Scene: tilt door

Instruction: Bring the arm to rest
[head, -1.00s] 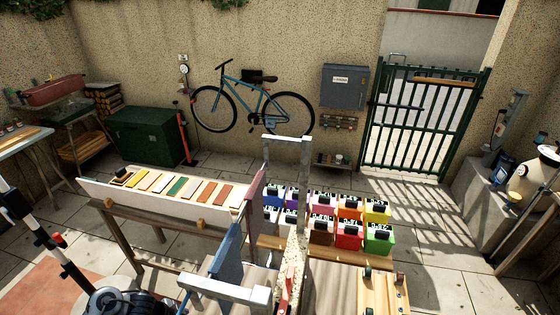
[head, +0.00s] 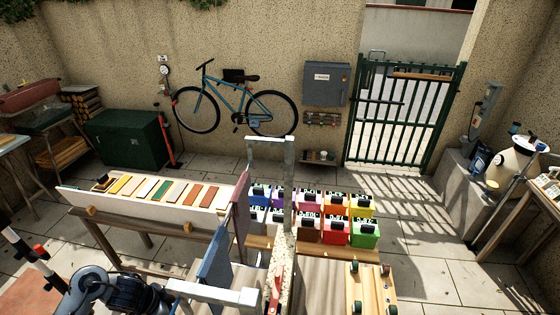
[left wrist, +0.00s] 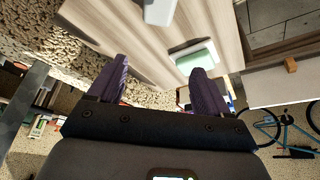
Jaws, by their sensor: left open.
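My left gripper (left wrist: 158,88) shows in the left wrist view, its two dark purple fingers spread apart with nothing between them. Beyond the fingers is a wood-grain panel (left wrist: 125,35) with a white block-like part at the top and a pale green-white plate (left wrist: 193,57) near the right fingertip. I cannot tell how far the fingers are from the panel. In the head view my left arm (head: 115,292) is at the bottom left, beside a metal frame (head: 215,293); its fingers cannot be made out there. My right gripper is in neither view.
A bench with coloured slats (head: 145,205) stands left of the frame. Blue cloth (head: 215,258) hangs close to my arm. Several coloured boxes (head: 335,232) stand right of centre. A green barred gate (head: 402,115) is at the back.

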